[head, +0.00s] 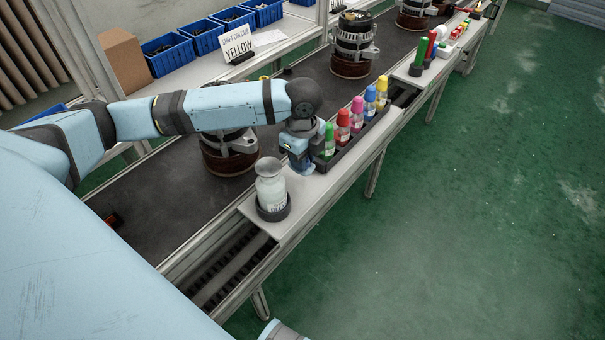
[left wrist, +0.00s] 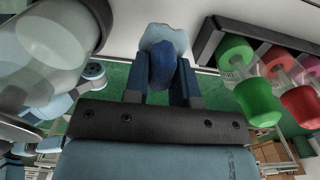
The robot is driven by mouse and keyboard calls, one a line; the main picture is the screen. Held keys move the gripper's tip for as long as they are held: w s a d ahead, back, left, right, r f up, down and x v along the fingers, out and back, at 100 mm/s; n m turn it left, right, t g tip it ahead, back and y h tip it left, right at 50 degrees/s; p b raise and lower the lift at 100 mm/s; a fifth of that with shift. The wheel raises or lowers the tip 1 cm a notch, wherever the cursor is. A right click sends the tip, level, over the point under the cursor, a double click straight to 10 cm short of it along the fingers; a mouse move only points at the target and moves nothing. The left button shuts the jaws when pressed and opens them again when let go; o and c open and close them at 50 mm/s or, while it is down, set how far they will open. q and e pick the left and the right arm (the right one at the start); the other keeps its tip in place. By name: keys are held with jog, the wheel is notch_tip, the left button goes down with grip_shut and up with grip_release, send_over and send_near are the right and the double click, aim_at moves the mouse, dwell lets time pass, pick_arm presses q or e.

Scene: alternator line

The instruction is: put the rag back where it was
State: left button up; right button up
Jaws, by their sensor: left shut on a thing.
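A blue rag (left wrist: 163,58), pale blue at its far end and darker near the fingers, is pinched between the two fingers of my left gripper (left wrist: 164,88) in the left wrist view. In the head view my left gripper (head: 303,167) points down at the white ledge, between the white jar (head: 271,190) and the bottle rack (head: 362,133). The rag is mostly hidden there by the gripper. Whether the rag touches the ledge I cannot tell. My right gripper is not in view.
Close to the gripper, a green-capped bottle (head: 329,142) stands at the near end of the rack, and the jar sits in a dark round holder (head: 274,211). Alternators (head: 228,158) stand on the dark conveyor behind. A sign (head: 238,46) reads YELLOW. Green floor lies right.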

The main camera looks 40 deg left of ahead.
aim_at(303, 183)
pick_arm(q)
notch_tip(303, 183, down, 6)
jog(key=shift+r+b, duration=0.2)
jog(key=shift+b, duration=0.2)
jog(key=o, duration=0.8)
